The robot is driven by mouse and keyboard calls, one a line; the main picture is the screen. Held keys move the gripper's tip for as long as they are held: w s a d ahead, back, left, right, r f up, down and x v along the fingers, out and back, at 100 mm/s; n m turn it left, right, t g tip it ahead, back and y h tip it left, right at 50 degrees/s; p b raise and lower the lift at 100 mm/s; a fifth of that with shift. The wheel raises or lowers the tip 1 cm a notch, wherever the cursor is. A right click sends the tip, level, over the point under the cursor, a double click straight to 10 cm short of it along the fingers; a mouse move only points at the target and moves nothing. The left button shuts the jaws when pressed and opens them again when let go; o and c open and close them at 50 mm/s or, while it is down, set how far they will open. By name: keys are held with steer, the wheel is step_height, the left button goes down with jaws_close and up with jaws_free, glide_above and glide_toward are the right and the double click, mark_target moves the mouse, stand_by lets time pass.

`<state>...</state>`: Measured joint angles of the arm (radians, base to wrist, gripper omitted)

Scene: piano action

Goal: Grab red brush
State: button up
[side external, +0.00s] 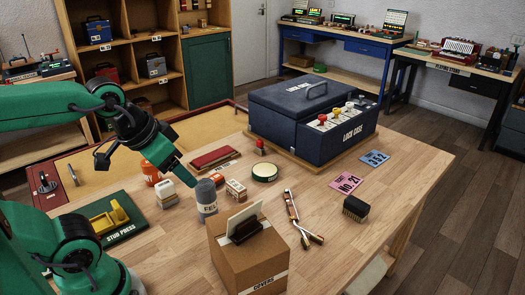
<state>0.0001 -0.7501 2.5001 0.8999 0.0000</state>
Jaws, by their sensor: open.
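A long dark-red piece (213,157), possibly the red brush, lies on the table behind the small bottles and boxes. Its bristles cannot be made out. A second brush (355,208), with a tan top and dark bristles, lies at the right of the table. My gripper (146,172) is open and empty above the table's left part. Its green finger reaches down to the right, close to the grey felt bottle (206,196) in the picture; I cannot tell whether they touch. The dark-red piece is to the right of and behind that finger, apart from it.
A blue lock case (300,115) stands at the back. A cardboard covers box (250,257) stands in front. Small containers, a round tin (264,172) and a wooden-handled tool (297,220) lie between. The table's right front is mostly clear.

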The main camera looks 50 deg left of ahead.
steer(key=shift+w+r, duration=0.1)
steer(key=w+a+r, duration=0.3)
steer(key=w, duration=0.8)
steer(key=y, duration=0.2)
glide_above(259, 141)
steer(key=s, duration=0.2)
step_height(259, 141, down, 20)
steer(key=shift+s+d+r+g, duration=0.15)
steer(key=shift+d+r+g, duration=0.1)
steer(key=shift+d+g, duration=0.15)
steer(key=shift+f, duration=0.1)
steer(key=shift+x, duration=1.2)
